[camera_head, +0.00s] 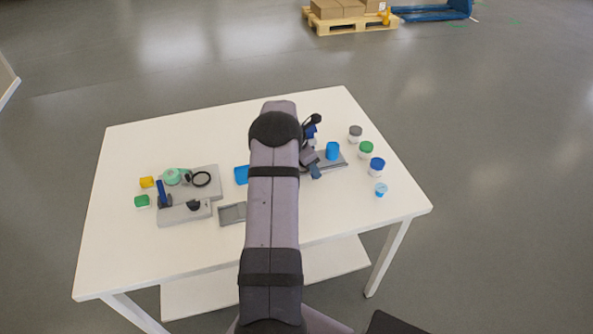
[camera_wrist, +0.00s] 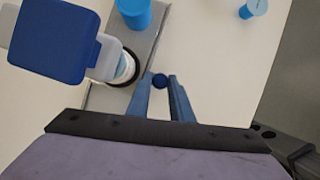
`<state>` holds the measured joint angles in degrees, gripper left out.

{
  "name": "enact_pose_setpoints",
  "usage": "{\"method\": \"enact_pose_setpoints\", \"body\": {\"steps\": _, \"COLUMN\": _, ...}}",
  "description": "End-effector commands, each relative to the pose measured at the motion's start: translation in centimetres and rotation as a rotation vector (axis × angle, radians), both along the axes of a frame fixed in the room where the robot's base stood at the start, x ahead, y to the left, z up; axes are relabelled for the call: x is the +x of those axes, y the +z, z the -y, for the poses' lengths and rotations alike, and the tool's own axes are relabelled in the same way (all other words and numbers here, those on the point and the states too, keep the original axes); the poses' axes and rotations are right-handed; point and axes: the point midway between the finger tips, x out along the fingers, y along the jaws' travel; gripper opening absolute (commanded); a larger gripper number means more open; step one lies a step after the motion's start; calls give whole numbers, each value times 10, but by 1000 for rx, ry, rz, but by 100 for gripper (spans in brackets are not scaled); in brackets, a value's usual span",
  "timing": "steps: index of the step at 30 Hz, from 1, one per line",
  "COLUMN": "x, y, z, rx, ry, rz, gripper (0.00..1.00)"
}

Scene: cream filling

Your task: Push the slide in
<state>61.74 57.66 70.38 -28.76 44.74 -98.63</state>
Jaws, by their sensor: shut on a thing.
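In the head view my gripper (camera_head: 315,170) is beside the grey base (camera_head: 338,161), partly hidden by my arm.
A blue cup (camera_wrist: 133,10) stands on the base. Lidded jars, including a green one (camera_head: 366,149) and a blue one (camera_head: 376,166), stand along the right of the white table (camera_head: 120,245). A grey fixture (camera_head: 185,212) and a grey tray (camera_head: 231,213) are at left.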

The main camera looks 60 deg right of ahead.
Motion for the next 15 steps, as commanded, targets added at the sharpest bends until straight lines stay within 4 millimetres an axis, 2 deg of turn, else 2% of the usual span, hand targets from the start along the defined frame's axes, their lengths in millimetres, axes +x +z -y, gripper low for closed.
{"method": "enact_pose_setpoints", "body": {"steps": 11, "x": -6, "y": 1, "z": 6, "rx": -4, "ry": 1, "rz": 0, "gripper": 0}}
{"method": "enact_pose_setpoints", "body": {"steps": 12, "x": -6, "y": 1, "z": 7, "rx": -3, "ry": 0, "rz": -1, "gripper": 28}}
{"method": "enact_pose_setpoints", "body": {"steps": 15, "x": -6, "y": 1, "z": 6, "rx": -2, "ry": 0, "rz": 0, "gripper": 28}}
